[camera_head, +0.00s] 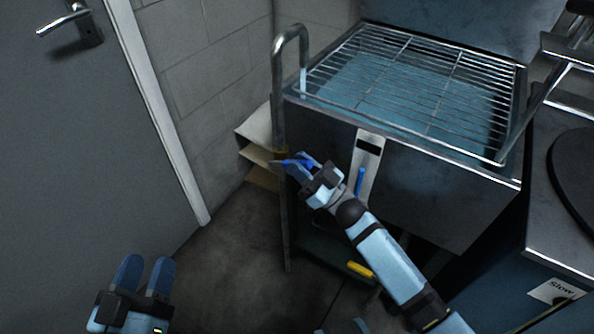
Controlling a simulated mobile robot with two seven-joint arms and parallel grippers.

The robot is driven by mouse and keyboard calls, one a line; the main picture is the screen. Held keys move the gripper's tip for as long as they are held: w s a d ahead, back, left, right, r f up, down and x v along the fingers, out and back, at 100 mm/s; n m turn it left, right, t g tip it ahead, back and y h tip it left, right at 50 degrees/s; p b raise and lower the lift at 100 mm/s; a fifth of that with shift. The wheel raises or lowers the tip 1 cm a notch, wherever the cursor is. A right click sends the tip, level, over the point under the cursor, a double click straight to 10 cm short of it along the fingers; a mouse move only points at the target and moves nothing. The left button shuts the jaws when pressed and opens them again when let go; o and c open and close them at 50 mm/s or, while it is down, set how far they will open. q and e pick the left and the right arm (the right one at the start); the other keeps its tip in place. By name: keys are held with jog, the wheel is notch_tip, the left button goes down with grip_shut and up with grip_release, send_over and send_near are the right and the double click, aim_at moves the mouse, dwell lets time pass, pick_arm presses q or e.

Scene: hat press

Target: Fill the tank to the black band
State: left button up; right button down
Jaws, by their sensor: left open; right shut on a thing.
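The steel tank (420,180) stands at the right with bluish water (400,92) under a wire rack. On its front is a pale gauge strip with a black band (369,147). The blue column (360,180) in the gauge ends below the band. A metal pipe (279,100) rises at the tank's left corner and bends over its rim; a pale blue streak below its mouth looks like running water. My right gripper (287,163) is shut at the pipe's brass-coloured valve (281,152); its fingers mostly hide the handle. My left gripper (145,270) is open and empty, low at left.
A grey door (90,150) fills the left. Cardboard-like boxes (258,155) stand behind the pipe. A yellow object (360,269) lies low under the tank. The floor (225,260) between door and tank is clear.

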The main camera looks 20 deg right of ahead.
jog(key=shift+s+d+f+t+b, duration=0.15)
jog(key=shift+f+t+b, duration=0.15)
jog(key=shift+f+b, duration=0.2)
pick_arm(q)
jog(key=shift+s+d+r+h, duration=0.1)
jog(key=shift+d+r+h, duration=0.05)
jog(key=shift+d+h, duration=0.25)
pick_arm(e)
jog(key=shift+y, duration=0.4)
jog(key=c, duration=1)
grip_release()
pick_arm(q)
jog(key=shift+a+r+y+p, duration=0.1)
jog(key=shift+a+y+p, duration=0.25)
jog(key=shift+p, duration=0.35)
pick_arm(e)
jog(key=v, duration=1.4)
pick_arm(q)
jog(key=shift+r, duration=0.15)
